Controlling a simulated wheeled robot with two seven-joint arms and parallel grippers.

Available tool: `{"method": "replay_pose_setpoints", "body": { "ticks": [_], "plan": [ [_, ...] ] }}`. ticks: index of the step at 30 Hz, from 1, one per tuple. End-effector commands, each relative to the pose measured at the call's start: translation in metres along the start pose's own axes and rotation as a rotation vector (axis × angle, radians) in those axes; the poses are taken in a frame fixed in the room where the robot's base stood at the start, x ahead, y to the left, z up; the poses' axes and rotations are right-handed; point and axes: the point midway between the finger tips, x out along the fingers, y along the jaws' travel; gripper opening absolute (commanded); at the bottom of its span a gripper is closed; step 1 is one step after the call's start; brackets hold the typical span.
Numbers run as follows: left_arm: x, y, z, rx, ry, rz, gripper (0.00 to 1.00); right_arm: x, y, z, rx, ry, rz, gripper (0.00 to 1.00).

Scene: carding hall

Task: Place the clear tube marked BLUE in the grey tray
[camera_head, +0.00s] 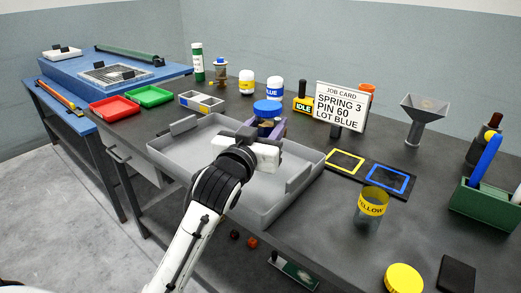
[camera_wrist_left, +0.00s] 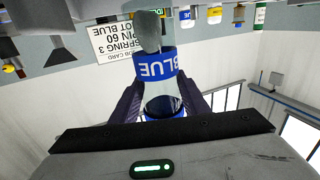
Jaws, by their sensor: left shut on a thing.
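The clear tube marked BLUE (camera_wrist_left: 157,66) is between the fingers of my left gripper in the wrist view, with its label upside down there. In the head view its blue lid (camera_head: 267,107) shows above my left gripper (camera_head: 269,129), which is shut on the tube. The gripper hides most of the tube's body. The large grey tray (camera_head: 285,213) lies under my left wrist, and the tube is at its far side. I cannot tell whether the tube touches the tray. My right gripper is not in view.
A clear tube marked YELLOW (camera_head: 371,208) stands right of the tray, near yellow and blue frames (camera_head: 387,178). A job card (camera_head: 340,104) stands behind. Red (camera_head: 114,108) and green (camera_head: 149,95) trays are at left. A yellow lid (camera_head: 404,278) lies near the front.

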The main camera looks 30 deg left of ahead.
Motion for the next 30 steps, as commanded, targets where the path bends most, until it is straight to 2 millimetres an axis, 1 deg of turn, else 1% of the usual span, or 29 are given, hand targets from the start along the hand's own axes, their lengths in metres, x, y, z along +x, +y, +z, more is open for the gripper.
{"method": "replay_pose_setpoints", "body": {
  "ticks": [1, 5, 9, 12, 21, 25, 26, 28, 30],
  "plan": [
    [0.0, 0.0, 0.01, 0.0, -0.002, 0.0, 0.19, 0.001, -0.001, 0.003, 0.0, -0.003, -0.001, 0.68],
    [0.0, 0.0, 0.019, 0.0, 0.0, 0.0, 0.18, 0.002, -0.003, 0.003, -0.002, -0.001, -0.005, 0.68],
    [0.0, 0.0, 0.041, 0.0, -0.003, -0.001, 0.18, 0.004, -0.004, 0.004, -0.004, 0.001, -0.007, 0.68],
    [0.0, 0.0, 0.051, -0.001, -0.001, 0.0, 0.18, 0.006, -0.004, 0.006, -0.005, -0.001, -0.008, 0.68],
    [0.0, 0.0, 0.053, -0.001, 0.003, 0.0, 0.18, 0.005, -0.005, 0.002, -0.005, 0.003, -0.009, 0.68],
    [0.0, 0.0, 0.058, -0.001, 0.001, 0.0, 0.18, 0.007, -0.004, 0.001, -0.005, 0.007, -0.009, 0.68],
    [0.0, 0.0, 0.057, 0.0, 0.001, 0.0, 0.46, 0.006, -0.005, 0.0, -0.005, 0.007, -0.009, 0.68],
    [0.0, 0.0, 0.057, 0.0, 0.001, 0.0, 0.58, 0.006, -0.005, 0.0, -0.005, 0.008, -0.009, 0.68],
    [0.0, 0.0, 0.057, 0.0, 0.001, 0.0, 0.6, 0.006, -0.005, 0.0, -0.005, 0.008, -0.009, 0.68]
  ]
}}
